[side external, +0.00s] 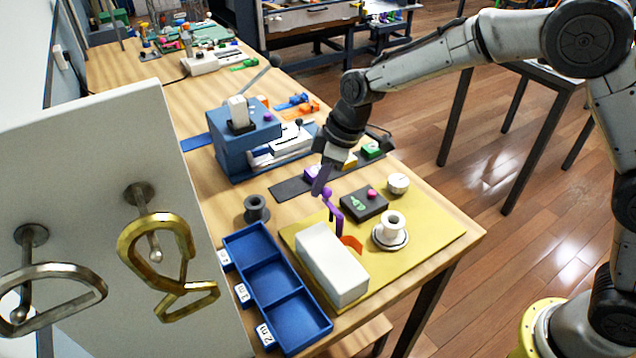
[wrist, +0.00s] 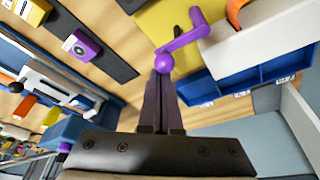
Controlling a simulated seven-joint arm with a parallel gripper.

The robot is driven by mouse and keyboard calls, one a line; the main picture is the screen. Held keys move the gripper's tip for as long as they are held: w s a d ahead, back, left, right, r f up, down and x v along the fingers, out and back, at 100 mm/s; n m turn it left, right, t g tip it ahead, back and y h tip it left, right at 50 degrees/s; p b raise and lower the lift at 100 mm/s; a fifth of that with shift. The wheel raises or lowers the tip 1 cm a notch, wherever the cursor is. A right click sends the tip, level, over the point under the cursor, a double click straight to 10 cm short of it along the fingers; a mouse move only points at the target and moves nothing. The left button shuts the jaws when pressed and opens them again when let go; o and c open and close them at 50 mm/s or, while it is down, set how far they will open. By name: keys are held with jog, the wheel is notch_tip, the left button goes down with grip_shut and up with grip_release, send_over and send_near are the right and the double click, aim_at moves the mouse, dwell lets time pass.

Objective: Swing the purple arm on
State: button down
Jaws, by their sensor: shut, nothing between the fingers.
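The purple arm (side external: 335,212) stands at the back left end of a white block (side external: 333,268) on the yellow mat (side external: 425,243). It is a bent crank with a round knob at its upper end. My gripper (side external: 321,186) is shut and empty, with its fingertips at the knob. In the wrist view the purple arm (wrist: 188,40) lies just beyond the tips of my gripper (wrist: 163,72). Its knob is right at the fingertips; I cannot tell whether they touch. An orange piece (side external: 352,243) shows beside the white block, partly hidden behind it.
A blue machine (side external: 240,145) stands behind. The mat's right side is clear.

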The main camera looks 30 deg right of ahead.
jog(key=shift+d+m, duration=0.15)
jog(key=shift+m, duration=0.15)
jog(key=s+d+m+h, duration=0.1)
jog(key=d+m, duration=0.1)
jog(key=m, duration=0.3)
jog(key=s+d+m+h, duration=0.2)
jog(key=m, duration=0.3)
jog(key=s+d+m+h, duration=0.1)
jog(key=d+m, duration=0.1)
jog(key=m, duration=0.3)
jog(key=shift+s+d+m+t+h, duration=0.2)
jog(key=shift+d+m+t+h, duration=0.05)
jog(key=shift+m+t+h, duration=0.05)
jog(key=shift+a, duration=0.15)
jog(key=shift+s+a, duration=0.2)
jog(key=shift+a, duration=0.45)
